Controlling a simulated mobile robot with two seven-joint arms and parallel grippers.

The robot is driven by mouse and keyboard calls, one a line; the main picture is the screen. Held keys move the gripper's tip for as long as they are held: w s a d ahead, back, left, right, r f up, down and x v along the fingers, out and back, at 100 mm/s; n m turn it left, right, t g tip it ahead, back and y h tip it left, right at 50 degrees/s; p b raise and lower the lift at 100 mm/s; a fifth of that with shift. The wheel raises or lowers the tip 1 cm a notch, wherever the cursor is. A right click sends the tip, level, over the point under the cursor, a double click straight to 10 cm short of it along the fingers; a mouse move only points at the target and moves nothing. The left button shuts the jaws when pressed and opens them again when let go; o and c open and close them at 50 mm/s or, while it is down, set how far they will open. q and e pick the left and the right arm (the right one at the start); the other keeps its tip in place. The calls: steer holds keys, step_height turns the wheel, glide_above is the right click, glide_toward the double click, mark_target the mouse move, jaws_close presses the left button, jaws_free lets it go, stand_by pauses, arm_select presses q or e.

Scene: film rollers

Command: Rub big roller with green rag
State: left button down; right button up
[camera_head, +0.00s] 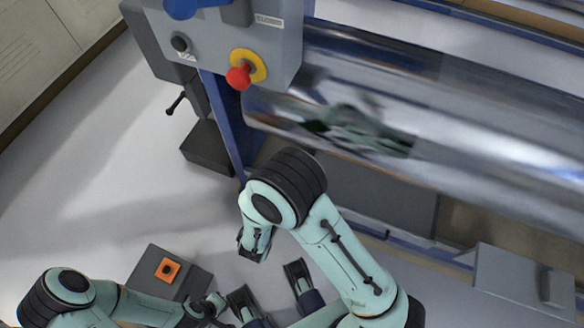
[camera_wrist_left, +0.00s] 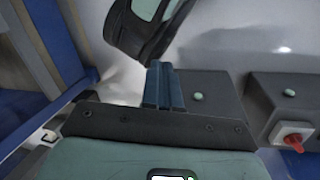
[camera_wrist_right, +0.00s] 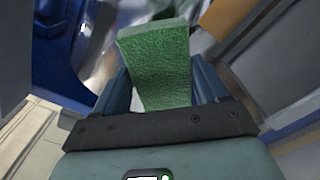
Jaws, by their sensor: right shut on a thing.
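The big roller (camera_head: 480,140) is a shiny metal cylinder lying slantwise across the upper right of the head view, with a blurred reflection of my arm on it. In the right wrist view, my right gripper (camera_wrist_right: 160,88) is shut on the green rag (camera_wrist_right: 160,60), which stands up between the blue fingers. A shiny curved surface shows behind the rag; I cannot tell whether they touch. The rag is hidden in the head view. My left gripper (camera_wrist_left: 163,82) has its blue fingers together with nothing between them, low and away from the roller.
A grey control panel (camera_head: 287,60) with a red knob (camera_head: 239,77) stands at the roller's left end. A blue frame post (camera_head: 228,125) is below it.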

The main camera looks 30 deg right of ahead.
mark_target(306, 132)
steer(key=shift+d, duration=0.1)
arm_select(q)
steer(key=shift+m+g+h, duration=0.3)
steer(key=shift+g+h, duration=0.2)
steer(key=shift+s+d+r+p, duration=0.3)
steer(key=shift+s+d+r, duration=0.3)
steer(key=shift+s+d, duration=0.2)
steer(key=shift+s+d+r+p, duration=0.25)
steer(key=shift+s+d+r, duration=0.4)
steer(key=shift+d, duration=0.2)
arm_select(e)
steer(key=shift+r+x, duration=0.2)
steer(key=shift+x, duration=0.9)
steer(key=shift+r+x, duration=0.25)
steer(key=shift+x, duration=0.9)
steer(key=shift+r+x, duration=0.2)
steer(key=shift+x, duration=0.9)
arm_select(q)
steer(key=shift+f, duration=0.1)
arm_select(e)
steer(key=shift+x, duration=1.2)
steer(key=shift+s+d, duration=0.55)
steer(key=shift+s, duration=0.2)
steer(key=shift+s+d, duration=0.55)
steer(key=shift+s, duration=0.2)
steer(key=shift+w+d, duration=0.1)
steer(key=shift+d, duration=0.05)
